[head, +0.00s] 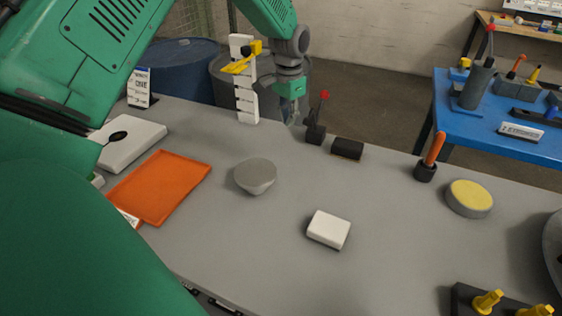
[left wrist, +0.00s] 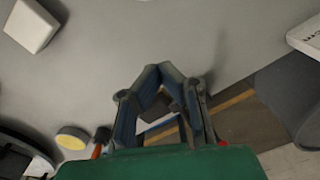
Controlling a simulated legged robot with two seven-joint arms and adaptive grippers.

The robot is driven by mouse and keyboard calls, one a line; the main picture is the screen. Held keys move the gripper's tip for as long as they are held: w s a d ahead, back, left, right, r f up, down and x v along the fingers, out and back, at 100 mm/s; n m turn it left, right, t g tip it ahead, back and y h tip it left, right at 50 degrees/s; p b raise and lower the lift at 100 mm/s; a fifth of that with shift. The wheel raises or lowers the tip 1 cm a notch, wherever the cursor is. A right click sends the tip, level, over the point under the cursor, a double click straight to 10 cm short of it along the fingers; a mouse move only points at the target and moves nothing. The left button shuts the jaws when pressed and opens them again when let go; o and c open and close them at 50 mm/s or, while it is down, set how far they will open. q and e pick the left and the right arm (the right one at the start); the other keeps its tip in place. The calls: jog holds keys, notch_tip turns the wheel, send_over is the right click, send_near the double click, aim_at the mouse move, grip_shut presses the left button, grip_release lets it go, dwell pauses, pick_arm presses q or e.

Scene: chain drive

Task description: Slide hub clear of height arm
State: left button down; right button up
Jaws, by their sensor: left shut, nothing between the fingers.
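The height stand (head: 245,95) is a white notched upright at the back edge of the grey table, with a yellow arm (head: 242,64) near its top. A grey round piece (head: 255,176), narrower below, sits on the table in front of the stand and apart from it; I cannot tell for sure if it is the hub. My left gripper (head: 291,117) is right of the stand, pointing down at the back of the table. In the left wrist view its fingers (left wrist: 164,76) meet at the tips, shut and empty. My right gripper is not in view.
A white block (head: 329,229), orange tray (head: 160,187), black block (head: 347,148), dark base with a red-tipped stick (head: 316,132), orange-handled tool (head: 430,157) and yellow-topped disc (head: 469,197) stand on the table. The table centre has free room. A blue bench (head: 480,122) stands behind right.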

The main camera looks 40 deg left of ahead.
aim_at(261, 167)
pick_arm(q)
jog(key=f+b, duration=0.1)
jog(key=f, duration=0.3)
jog(key=f+b, duration=0.1)
jog(key=f, duration=0.4)
jog(key=f+b, duration=0.1)
jog(key=f, duration=0.4)
jog(key=shift+a+f, duration=0.15)
jog(key=shift+a, duration=0.1)
jog(key=s, duration=0.1)
jog(key=s+a, duration=0.1)
jog(key=s, duration=0.1)
jog(key=shift+s+a+p, duration=0.1)
jog(key=shift+p, duration=0.25)
jog(key=shift+s+r, duration=0.2)
jog(key=shift+s, duration=0.05)
jog(key=shift+s+d, duration=0.1)
jog(key=shift+d, duration=0.4)
jog(key=s+p, duration=0.1)
jog(key=s+a+p, duration=0.1)
jog(key=s, duration=0.1)
jog(key=s+p, duration=0.1)
jog(key=s, duration=0.1)
jog(key=shift+a, duration=0.35)
jog(key=shift+s, duration=0.3)
jog(key=shift+d, duration=0.1)
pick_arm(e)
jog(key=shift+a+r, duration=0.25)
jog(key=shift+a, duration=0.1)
